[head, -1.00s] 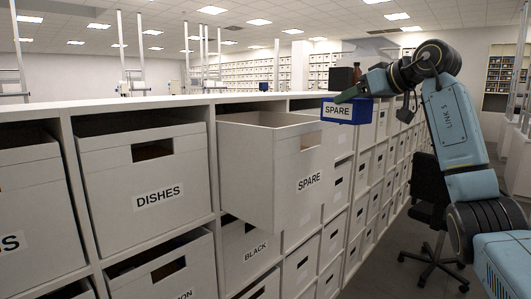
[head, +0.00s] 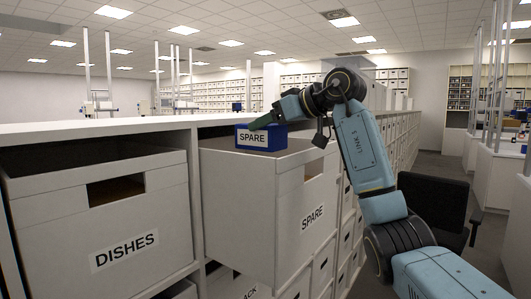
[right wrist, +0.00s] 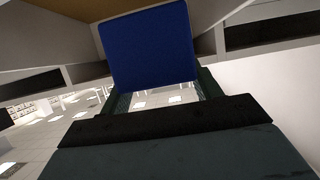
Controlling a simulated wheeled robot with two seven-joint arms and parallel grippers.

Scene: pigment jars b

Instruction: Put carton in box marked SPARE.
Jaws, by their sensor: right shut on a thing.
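The carton (head: 279,139) is small and blue, with a white label reading SPARE. My right gripper (head: 262,122) is shut on it; in the right wrist view the carton (right wrist: 152,45) sits between the two dark green fingers. The white box marked SPARE (head: 238,205) is pulled partly out of the shelf and open at the top. In the head view the carton overlaps the box's opening and looks upright, its base near the rim line. I cannot tell its exact height above the box. My left gripper is not in view.
A white box marked DISHES (head: 85,215) stands in the shelf bay to the left. The shelf top (head: 90,130) is a long white ledge behind the boxes. A black office chair (head: 435,205) stands in the aisle at the right.

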